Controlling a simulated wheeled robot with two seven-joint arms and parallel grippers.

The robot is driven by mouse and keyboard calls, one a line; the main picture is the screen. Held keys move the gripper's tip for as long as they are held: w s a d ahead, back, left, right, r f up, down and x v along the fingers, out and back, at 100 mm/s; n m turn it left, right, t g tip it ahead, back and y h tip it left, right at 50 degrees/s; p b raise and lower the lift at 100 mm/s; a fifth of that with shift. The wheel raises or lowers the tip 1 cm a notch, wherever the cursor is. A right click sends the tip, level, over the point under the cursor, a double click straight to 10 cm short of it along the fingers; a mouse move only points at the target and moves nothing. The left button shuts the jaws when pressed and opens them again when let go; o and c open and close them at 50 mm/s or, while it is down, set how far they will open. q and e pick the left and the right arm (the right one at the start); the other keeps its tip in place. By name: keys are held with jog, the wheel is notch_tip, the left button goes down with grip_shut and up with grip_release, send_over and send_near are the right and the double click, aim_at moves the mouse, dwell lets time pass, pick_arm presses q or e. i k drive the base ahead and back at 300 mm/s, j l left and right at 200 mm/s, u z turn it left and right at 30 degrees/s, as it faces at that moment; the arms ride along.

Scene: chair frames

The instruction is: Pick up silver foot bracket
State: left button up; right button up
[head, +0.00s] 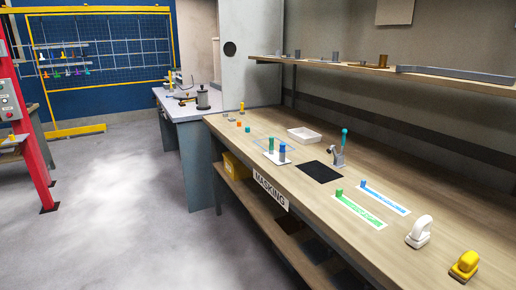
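I cannot surely single out a silver foot bracket. A small grey metal piece with a teal-topped stem (338,156) stands on the wooden bench beside a black mat. A long grey metal bar (455,76) lies on the wall shelf, and small grey pieces stand further left on that shelf. A white rounded piece (419,232) and a yellow one (464,267) sit at the near right of the bench. Neither of my grippers is in view.
The wooden bench (385,176) holds a white tray (305,135), a black mat (320,172), a plate with blue and green cylinders, and blue and green strips. A grey-blue side table (205,112) stands behind. A red post (38,160) is at left. Open floor (120,220) lies left.

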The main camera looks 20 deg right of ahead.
aim_at(280, 159)
jog(key=i+j+z, duration=0.1)
jog(key=i+z, duration=0.25)
jog(key=i, duration=0.2)
jog(key=i+j+z, duration=0.4)
jog(key=i, duration=0.2)
jog(key=i+j+z, duration=0.35)
jog(key=i, duration=0.15)
jog(key=i+j+z, duration=0.2)
jog(key=z, duration=0.15)
jog(key=i+j+z, duration=0.2)
jog(key=z, duration=0.15)
jog(key=i+j+z, duration=0.1)
jog(key=j+z, duration=0.25)
jog(key=i+j+z, duration=0.1)
jog(key=j+z, duration=0.6)
jog(key=j, duration=0.15)
jog(key=j+z, duration=0.35)
